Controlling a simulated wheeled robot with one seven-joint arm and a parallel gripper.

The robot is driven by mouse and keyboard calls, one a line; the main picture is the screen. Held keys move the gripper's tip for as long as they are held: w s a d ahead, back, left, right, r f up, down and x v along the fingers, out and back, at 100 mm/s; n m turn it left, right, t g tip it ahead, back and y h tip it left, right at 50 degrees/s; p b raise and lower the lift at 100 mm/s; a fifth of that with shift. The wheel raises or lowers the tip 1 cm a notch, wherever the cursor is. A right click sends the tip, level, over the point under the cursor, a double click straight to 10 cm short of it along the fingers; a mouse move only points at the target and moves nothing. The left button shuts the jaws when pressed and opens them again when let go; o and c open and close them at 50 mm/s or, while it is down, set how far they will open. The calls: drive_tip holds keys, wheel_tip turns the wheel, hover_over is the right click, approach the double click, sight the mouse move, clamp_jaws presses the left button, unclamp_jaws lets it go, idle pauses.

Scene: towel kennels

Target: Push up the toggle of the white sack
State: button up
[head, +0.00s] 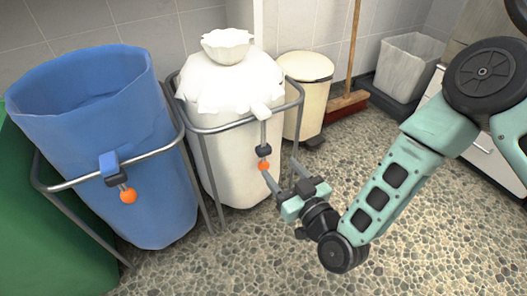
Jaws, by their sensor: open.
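The white sack (232,165) hangs upright in a metal frame. Its top is drawn together into a bunched neck with a flared tuft above. A grey cord comes down from a white tab at its front right. On the cord is a dark toggle (263,150), with an orange ball (264,166) just under it. My gripper (280,167) is open, its two fingers apart and pointing up and left. The left fingertip is close to the orange ball, just below and beside it in the picture. I cannot tell whether they touch. Nothing shows between the fingers.
An open blue sack (160,160) hangs in its own frame at left, with a similar orange ball (128,196). A green panel (45,235) stands far left. A cream bin (308,95), a broom (347,101) and a grey bin (408,70) stand behind. The pebbled floor in front is clear.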

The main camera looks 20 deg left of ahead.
sight(267, 152)
drive_tip(key=b+x, duration=0.3)
drive_tip(key=x, duration=0.5)
drive_tip(key=shift+w+a, duration=0.2)
drive_tip(key=shift+w, duration=0.05)
drive_tip(key=shift+w+a, duration=0.3)
drive_tip(key=shift+a, duration=0.1)
clamp_jaws()
wheel_tip(267, 152, up, 8)
drive_tip(key=p, duration=0.6)
drive_tip(key=shift+r+p, duration=0.25)
drive_tip(key=shift+p, duration=0.05)
unclamp_jaws()
drive_tip(key=shift+d, duration=0.1)
